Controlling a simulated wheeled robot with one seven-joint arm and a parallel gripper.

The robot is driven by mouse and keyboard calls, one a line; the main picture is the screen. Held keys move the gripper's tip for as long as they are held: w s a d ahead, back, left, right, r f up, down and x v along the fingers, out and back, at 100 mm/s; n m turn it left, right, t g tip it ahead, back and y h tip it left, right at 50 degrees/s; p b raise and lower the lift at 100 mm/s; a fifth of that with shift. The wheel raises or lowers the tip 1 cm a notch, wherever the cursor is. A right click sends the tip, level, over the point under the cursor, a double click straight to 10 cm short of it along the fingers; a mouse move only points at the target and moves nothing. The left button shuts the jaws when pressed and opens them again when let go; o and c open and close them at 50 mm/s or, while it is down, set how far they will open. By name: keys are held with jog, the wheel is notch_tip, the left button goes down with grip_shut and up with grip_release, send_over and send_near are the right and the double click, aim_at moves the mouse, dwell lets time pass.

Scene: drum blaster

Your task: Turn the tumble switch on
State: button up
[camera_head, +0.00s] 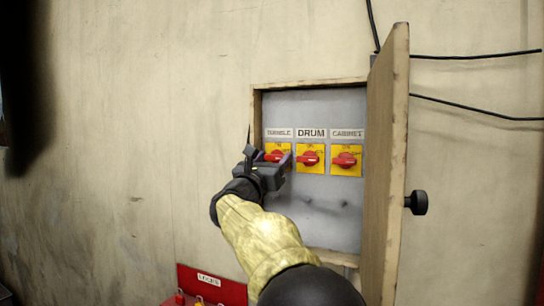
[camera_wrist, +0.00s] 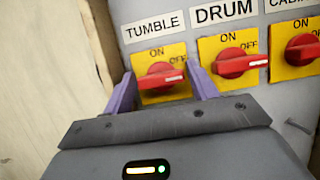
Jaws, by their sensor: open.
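The tumble switch (camera_wrist: 160,78) is a red rotary knob on a yellow plate under the TUMBLE label, with its handle pointing right, toward the OFF mark. In the head view, the tumble switch (camera_head: 276,154) is partly hidden by my gripper (camera_head: 268,157). In the wrist view, the two purple fingers of my gripper (camera_wrist: 161,70) are open, one on each side of the knob. Whether either finger touches the knob or plate cannot be told.
The drum switch (camera_head: 310,158) and cabinet switch (camera_head: 346,160) sit close to the right. A wooden frame edge (camera_wrist: 85,55) is close on the left. The open wooden door (camera_head: 385,170) stands out on the right. A red lock box (camera_head: 212,285) is below.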

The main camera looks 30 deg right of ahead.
jog(key=c, duration=0.7)
